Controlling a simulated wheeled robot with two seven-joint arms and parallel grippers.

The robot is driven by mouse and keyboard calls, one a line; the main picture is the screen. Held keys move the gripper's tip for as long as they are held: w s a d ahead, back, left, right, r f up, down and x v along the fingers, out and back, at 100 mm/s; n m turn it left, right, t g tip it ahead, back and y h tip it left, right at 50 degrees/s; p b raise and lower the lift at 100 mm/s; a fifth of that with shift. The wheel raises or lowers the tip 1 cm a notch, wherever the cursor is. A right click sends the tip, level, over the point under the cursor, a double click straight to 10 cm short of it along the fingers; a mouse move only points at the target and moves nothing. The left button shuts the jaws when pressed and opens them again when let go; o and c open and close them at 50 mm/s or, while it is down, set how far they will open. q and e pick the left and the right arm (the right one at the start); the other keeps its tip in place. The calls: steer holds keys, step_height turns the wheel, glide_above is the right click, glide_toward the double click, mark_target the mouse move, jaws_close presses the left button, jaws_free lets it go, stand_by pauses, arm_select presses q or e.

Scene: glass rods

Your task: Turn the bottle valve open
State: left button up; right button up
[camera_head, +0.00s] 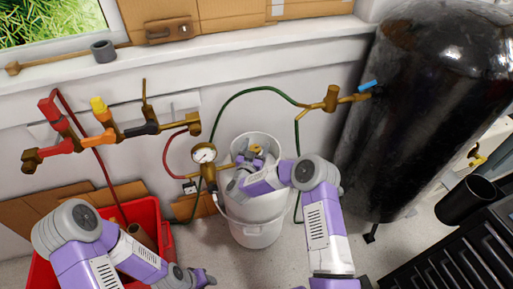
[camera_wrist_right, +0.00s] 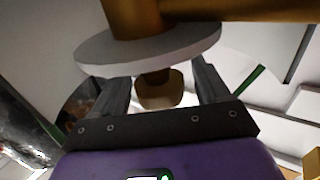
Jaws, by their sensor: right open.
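A white gas bottle (camera_head: 257,235) with a raised collar stands on the floor against the wall. Brass valve parts (camera_head: 257,149) show at its top, partly hidden by my right gripper (camera_head: 246,163), which reaches in over the collar. In the right wrist view, my right gripper (camera_wrist_right: 163,88) is open, with its dark fingers on both sides of a brass stub (camera_wrist_right: 157,90) below a grey disc (camera_wrist_right: 150,50). I cannot tell whether the fingers touch it. My left gripper (camera_head: 196,277) is low near the front edge, and its jaws are unclear.
A pressure gauge (camera_head: 204,154) sits on brass fittings left of the bottle. A green hose (camera_head: 245,91) runs to a brass torch fitting (camera_head: 331,98). A red crate (camera_head: 150,212) stands left, and a large black tank (camera_head: 410,110) right. Hoses and valves hang on the left wall.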

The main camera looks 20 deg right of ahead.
steer(key=shift+w+d, duration=0.2)
steer(key=shift+w, duration=0.15)
steer(key=c, duration=1)
steer(key=shift+o, duration=0.2)
